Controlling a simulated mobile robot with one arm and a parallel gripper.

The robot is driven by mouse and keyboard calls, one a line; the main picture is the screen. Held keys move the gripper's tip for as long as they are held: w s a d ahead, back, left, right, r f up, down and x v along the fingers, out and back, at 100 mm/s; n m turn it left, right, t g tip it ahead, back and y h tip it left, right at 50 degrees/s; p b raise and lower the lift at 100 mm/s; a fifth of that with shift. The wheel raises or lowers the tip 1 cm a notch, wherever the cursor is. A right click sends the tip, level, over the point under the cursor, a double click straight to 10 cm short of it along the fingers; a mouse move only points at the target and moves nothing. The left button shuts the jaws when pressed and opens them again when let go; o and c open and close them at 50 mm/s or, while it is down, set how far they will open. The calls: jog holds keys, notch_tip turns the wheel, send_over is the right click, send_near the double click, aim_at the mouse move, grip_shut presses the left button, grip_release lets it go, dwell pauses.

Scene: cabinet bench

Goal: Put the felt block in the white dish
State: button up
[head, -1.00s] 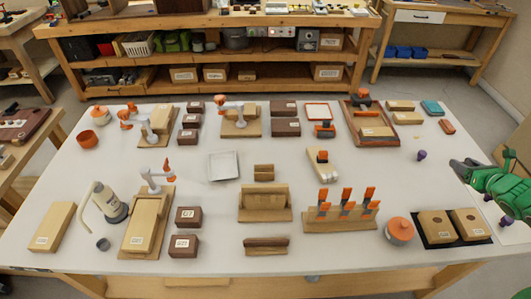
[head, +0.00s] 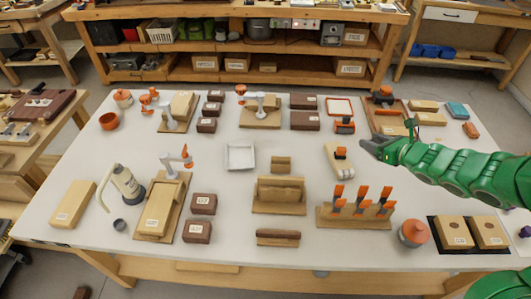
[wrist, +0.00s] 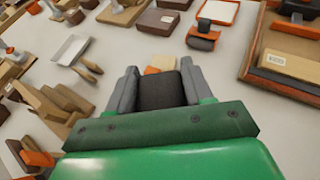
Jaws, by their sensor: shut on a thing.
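My gripper (head: 372,148) is over the right part of the bench. In the wrist view its jaws (wrist: 160,88) are shut on a dark grey block, which I take as the felt block (wrist: 161,92). In the head view I cannot make the block out clearly against the jaws. The white dish (head: 240,156) is a shallow square tray, left of my gripper near the bench's middle. It looks empty.
A wooden block with an orange part (head: 338,158) lies between my gripper and the dish. An orange-handled tool rack (head: 350,214) stands in front. A wooden tray (head: 398,118) is behind. Bare tabletop surrounds the dish.

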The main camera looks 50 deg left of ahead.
jog(key=s+a+r+n+g, duration=0.1)
jog(key=s+a+n+g, duration=0.15)
jog(key=s+a, duration=0.6)
jog(key=s+a+n+g, duration=0.2)
jog(key=s+a+g, duration=0.15)
jog(key=s, duration=0.95)
jog(key=s+a+r+n+g, duration=0.1)
jog(key=s+a+n+g, duration=0.1)
jog(key=s+a, duration=0.7)
send_over(242, 162)
jog(key=shift+n+h, duration=0.25)
jog(key=shift+h, duration=0.05)
jog(key=shift+d+f, duration=0.1)
jog(key=shift+f, duration=4.55)
jog(key=shift+w+f, duration=0.1)
jog(key=shift+f, duration=1.6)
jog(key=shift+f, duration=0.3)
jog(key=o, duration=1)
jog(key=shift+o, duration=0.2)
